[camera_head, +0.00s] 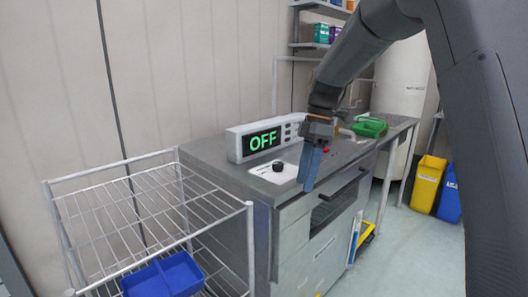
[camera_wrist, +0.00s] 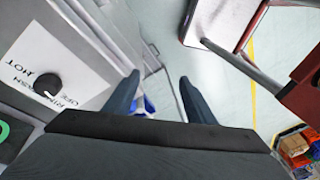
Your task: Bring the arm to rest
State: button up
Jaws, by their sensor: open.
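My gripper (camera_head: 311,168) hangs from my dark arm in front of the grey counter, its blue-grey fingers pointing down near the counter's front edge. In the wrist view the two fingers of my gripper (camera_wrist: 159,78) stand apart with nothing between them. My arm bends over from the upper right of the head view.
The counter (camera_head: 226,171) carries a display reading OFF (camera_head: 264,140), a black knob (camera_head: 279,167) and a green tray (camera_head: 370,127). A wire rack (camera_head: 151,153) with a blue bin (camera_head: 165,275) stands at left. Yellow (camera_head: 428,184) and blue (camera_head: 449,194) bins stand at right.

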jog(key=s+d+f+m+p, duration=0.1)
jog(key=s+d+f+m, duration=0.1)
jog(key=s+m, duration=0.4)
jog(key=s+d+f+m+t+h, duration=0.1)
jog(key=s+d+f+m, duration=0.2)
jog(key=s, duration=0.8)
jog(key=s+d+f+m+t+h+p, duration=0.1)
jog(key=s+d+f+m, duration=0.2)
jog(key=s+f+m, duration=0.3)
jog(key=s+m, duration=0.3)
jog(key=m, duration=0.1)
jog(key=shift+s+p, duration=0.35)
jog(key=shift+f, duration=0.1)
jog(key=shift+c, duration=0.3)
